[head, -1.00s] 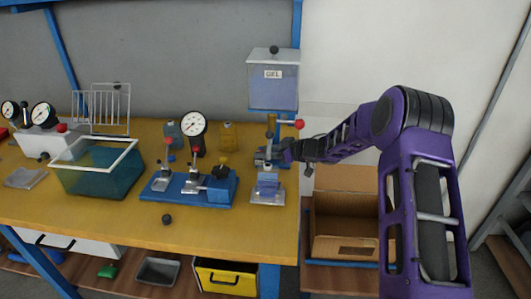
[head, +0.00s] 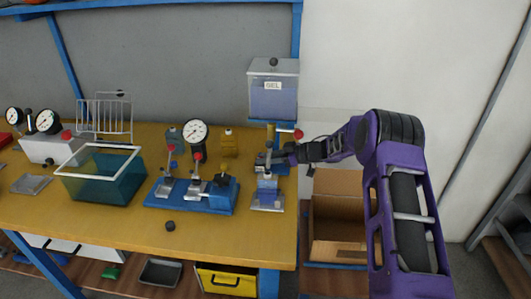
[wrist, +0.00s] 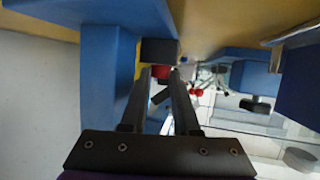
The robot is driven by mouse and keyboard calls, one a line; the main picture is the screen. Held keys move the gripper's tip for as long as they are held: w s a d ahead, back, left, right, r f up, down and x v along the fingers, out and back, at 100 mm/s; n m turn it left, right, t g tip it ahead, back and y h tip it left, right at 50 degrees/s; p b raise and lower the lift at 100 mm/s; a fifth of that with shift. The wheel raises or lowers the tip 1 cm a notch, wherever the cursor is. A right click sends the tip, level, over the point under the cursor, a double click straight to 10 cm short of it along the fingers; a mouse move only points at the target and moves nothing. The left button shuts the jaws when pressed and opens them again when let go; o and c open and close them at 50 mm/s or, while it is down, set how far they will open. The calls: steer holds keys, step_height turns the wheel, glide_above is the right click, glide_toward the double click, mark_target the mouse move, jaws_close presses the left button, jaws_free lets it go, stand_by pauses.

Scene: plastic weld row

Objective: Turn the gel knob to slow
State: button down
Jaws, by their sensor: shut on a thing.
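The clear gel tank (head: 273,98), labelled GEL, stands at the back right corner of the bench in the head view. A red-tipped lever (head: 298,134) shows below its right side. My gripper (head: 266,158) is below the tank, reaching in from the right. In the wrist view my fingers (wrist: 162,76) are closed on a small part with a red piece (wrist: 160,71) between the tips and a dark block just beyond. I take it for the gel knob; its pointer and any slow mark cannot be made out.
A small fixture with a pale blue block (head: 267,183) stands just in front of my gripper. A blue weld jig (head: 215,200) with a gauge and a teal bin (head: 105,180) are to the left. An open cardboard box (head: 335,225) is beside the bench on the right.

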steer(key=shift+w+n+g, duration=0.15)
steer(key=shift+n+g, duration=0.15)
steer(key=shift+g, duration=0.2)
steer(key=c, duration=0.9)
jaws_free()
steer(key=shift+d, duration=0.1)
steer(key=p+v, duration=0.1)
steer(key=v, duration=1.6)
steer(key=shift+s+d, duration=0.1)
steer(key=shift+s, duration=0.15)
